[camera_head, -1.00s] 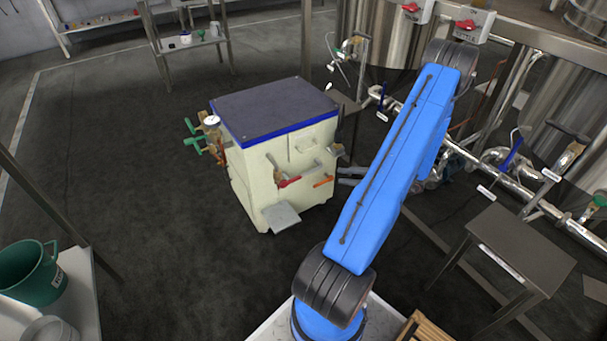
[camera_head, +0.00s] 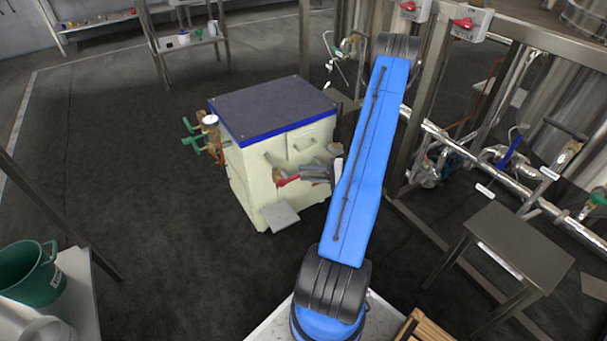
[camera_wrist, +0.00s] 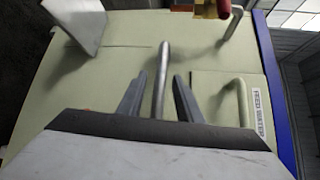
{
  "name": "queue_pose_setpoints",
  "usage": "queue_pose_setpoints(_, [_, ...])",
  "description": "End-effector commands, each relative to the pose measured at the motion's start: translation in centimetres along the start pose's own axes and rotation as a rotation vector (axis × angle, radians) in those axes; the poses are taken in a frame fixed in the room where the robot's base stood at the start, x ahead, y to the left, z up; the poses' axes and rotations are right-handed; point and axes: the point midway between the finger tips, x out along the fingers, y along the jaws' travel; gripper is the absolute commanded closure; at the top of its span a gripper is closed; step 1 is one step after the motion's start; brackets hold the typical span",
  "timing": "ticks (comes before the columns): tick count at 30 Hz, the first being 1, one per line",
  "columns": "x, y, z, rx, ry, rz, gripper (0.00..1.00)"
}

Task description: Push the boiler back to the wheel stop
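The boiler (camera_head: 282,190) is a cream box with a dark top and blue trim, standing upright on the floor left of my arm. In the wrist view its pale front panel (camera_wrist: 95,75) fills most of the picture. A grey bar handle (camera_wrist: 163,70) stands out from it. My gripper (camera_wrist: 158,85) is open at the boiler's front, with one finger on each side of the bar; I cannot tell whether either touches it. In the head view my gripper (camera_head: 304,170) partly covers the front fittings. I cannot make out a wheel stop.
Green valves and a gauge (camera_head: 210,120) stick out from the boiler's left side. A grey plate (camera_head: 281,216) juts low at its front. Tanks and pipes (camera_head: 455,150) stand right, with a small table (camera_head: 520,250). Floor left of the boiler is open.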

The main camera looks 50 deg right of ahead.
Motion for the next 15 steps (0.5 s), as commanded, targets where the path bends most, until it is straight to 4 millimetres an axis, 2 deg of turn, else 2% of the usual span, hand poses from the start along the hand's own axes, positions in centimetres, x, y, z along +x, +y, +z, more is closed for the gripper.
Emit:
queue_pose_setpoints(6, [1.5,0.0,0.0,0.000,0.000,0.000,0.68])
queue_pose_setpoints(15, [1.6,0.0,0.0,0.000,0.000,0.000,0.68])
